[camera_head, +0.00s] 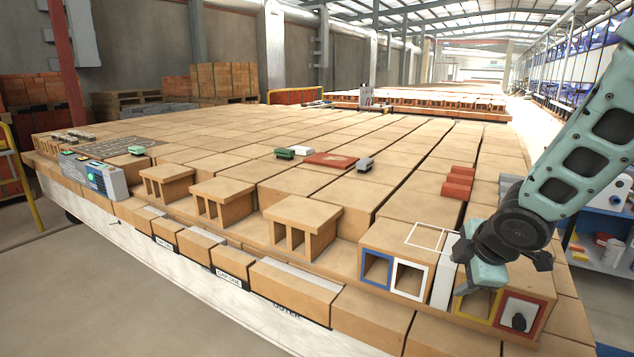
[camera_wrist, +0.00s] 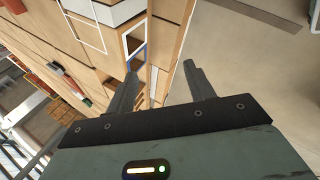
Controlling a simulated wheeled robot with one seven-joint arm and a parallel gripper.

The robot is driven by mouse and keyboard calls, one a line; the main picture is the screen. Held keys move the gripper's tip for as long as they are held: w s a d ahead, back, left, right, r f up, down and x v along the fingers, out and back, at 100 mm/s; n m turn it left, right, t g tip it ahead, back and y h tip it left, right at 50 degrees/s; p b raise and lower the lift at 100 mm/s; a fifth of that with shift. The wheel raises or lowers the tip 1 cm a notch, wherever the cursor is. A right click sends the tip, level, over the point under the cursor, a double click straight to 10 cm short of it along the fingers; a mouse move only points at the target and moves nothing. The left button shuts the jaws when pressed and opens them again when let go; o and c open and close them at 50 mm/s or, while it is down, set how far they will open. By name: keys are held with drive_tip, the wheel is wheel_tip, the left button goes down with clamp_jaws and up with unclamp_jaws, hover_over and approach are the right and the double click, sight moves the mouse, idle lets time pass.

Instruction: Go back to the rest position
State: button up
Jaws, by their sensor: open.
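My gripper (camera_wrist: 160,82) shows in the wrist view with its two dark fingers spread apart. It is open, with nothing held between the fingers. Beyond them are brick edges and grey floor. In the head view my arm comes in from the right and its end hangs over the front right corner of the brick stack, partly hiding the bricks there. The brick with the blue-framed opening (camera_head: 363,268) and the white-framed opening (camera_head: 426,284) is just left of it. A yellow-framed opening (camera_head: 460,305) and a red-framed opening (camera_head: 546,312) are below and to the right.
The wide brick deck (camera_head: 330,207) fills the middle. Three raised hollow bricks, one of them here (camera_head: 303,212), stand along its front edge. Small red blocks (camera_head: 458,186) lie near my arm. A shelf (camera_head: 600,258) stands at right. Floor is clear at front left.

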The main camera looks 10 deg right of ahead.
drive_tip(key=s+a+r+m+g, duration=0.1)
drive_tip(key=s+a+m+g, duration=0.2)
drive_tip(key=s+a, duration=0.6)
drive_tip(key=s+a+r+m+g, duration=0.1)
drive_tip(key=s+a+m+g, duration=0.2)
drive_tip(key=s+a, duration=0.6)
drive_tip(key=s+m, duration=0.1)
drive_tip(key=s, duration=0.6)
drive_tip(key=shift+s+a+r+m+y, duration=0.2)
drive_tip(key=shift+s+r+m+y, duration=0.05)
drive_tip(key=shift+s+m+y, duration=0.15)
drive_tip(key=shift+w, duration=0.1)
